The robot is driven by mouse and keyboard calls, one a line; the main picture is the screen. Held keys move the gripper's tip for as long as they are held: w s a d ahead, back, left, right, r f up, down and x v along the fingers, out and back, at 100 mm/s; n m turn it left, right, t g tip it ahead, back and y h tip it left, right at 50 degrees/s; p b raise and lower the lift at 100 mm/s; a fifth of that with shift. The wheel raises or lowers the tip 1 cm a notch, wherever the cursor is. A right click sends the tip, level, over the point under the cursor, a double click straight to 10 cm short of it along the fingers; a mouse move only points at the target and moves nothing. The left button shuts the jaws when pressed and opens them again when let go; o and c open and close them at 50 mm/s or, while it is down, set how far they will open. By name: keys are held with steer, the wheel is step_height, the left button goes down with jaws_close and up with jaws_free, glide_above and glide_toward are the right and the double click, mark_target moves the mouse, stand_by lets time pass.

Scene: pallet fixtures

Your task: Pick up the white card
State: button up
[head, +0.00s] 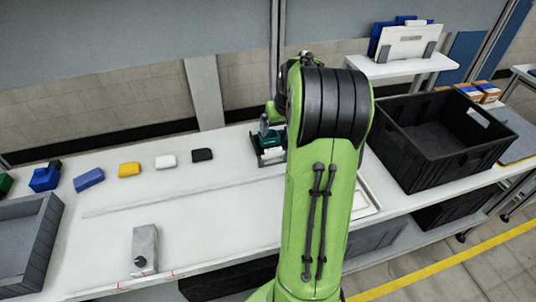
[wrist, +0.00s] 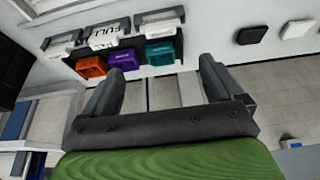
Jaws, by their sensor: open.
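Several pale pieces could be the white card, and I cannot tell which one is meant. A flat white panel (head: 405,42) stands upright between grey holders on the raised shelf, in front of a blue panel. A small white block (head: 165,161) lies on the table in a row of coloured blocks; a white block also shows at upper right in the wrist view (wrist: 298,29). White labelled pieces (wrist: 105,38) sit at a dark fixture beside orange, purple and teal blocks. My gripper (wrist: 160,72) is open, with nothing between its fingers. My arm hides it in the head view.
A large black crate (head: 440,140) stands at right on the table. A grey tray (head: 35,250) is at left, and a grey box (head: 145,248) stands near the front edge. The raised shelf (head: 400,66) is at the back. The middle left of the table is clear.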

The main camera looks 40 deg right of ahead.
mark_target(274, 149)
steer(key=b+x, duration=0.1)
steer(key=x, duration=1.3)
steer(key=shift+f+b, duration=0.35)
steer(key=shift+b, duration=0.05)
steer(key=shift+s+a+r, duration=0.1)
steer(key=shift+a, duration=0.05)
steer(key=shift+c, duration=0.4)
steer(key=c, duration=0.6)
